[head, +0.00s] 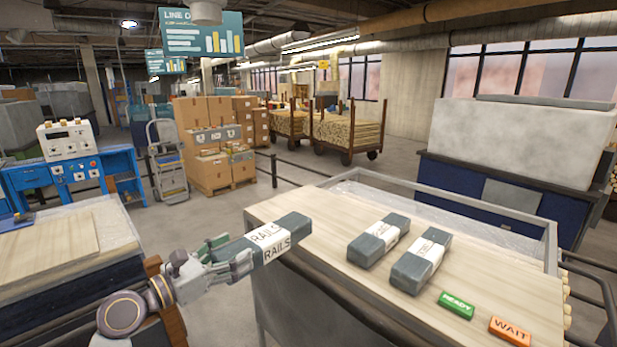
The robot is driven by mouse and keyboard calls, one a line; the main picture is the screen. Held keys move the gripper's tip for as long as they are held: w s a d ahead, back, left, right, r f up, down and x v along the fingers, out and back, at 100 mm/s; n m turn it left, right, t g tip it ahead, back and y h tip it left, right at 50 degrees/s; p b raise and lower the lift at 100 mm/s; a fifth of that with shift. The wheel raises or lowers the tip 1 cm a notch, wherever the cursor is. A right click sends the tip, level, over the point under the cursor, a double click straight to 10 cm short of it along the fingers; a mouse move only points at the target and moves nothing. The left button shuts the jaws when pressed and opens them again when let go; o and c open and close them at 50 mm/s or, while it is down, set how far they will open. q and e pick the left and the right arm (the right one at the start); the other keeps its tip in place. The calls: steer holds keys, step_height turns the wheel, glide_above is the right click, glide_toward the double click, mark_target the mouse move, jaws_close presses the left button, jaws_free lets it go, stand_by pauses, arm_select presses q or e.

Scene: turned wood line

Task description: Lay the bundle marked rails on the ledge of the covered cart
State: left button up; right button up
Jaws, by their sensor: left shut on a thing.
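My left gripper (232,262) is shut on the grey bundle marked RAILS (293,224), gripping its near left end. The bundle has a white paper band with the word on its top and side. It is roughly level at the left edge of the pale wood table (320,240), its far end over the top; I cannot tell whether it touches. Two similar grey bundles (372,246) (408,274) with white bands lie on the table; their words are hard to read. I cannot tell for certain which thing is the covered cart. My right gripper is not in view.
A green READY tag (456,304) and an orange WAIT tag (510,331) lie at the table's front right. A stack topped with plywood (55,245) stands at left. A grey-topped blue unit (500,195) stands behind the table. Boxes (205,140) and loaded carts (345,132) stand farther back.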

arm_select(q)
steer(key=s+a+f+n+t+y, duration=0.2)
steer(key=f+y, duration=0.4)
steer(key=f, duration=0.8)
steer(key=s+a+f+n+t+y, duration=0.2)
steer(key=s+f+n+y, duration=0.2)
steer(key=f, duration=1)
steer(key=shift+a+f+n+y, duration=0.25)
steer(key=shift+n+y, duration=0.65)
steer(key=shift+n, duration=0.2)
step_height(320, 180, down, 7)
steer(key=b, duration=0.6)
steer(key=shift+b, duration=0.4)
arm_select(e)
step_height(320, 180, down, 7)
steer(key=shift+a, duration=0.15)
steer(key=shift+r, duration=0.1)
arm_select(q)
steer(key=shift+s, duration=0.1)
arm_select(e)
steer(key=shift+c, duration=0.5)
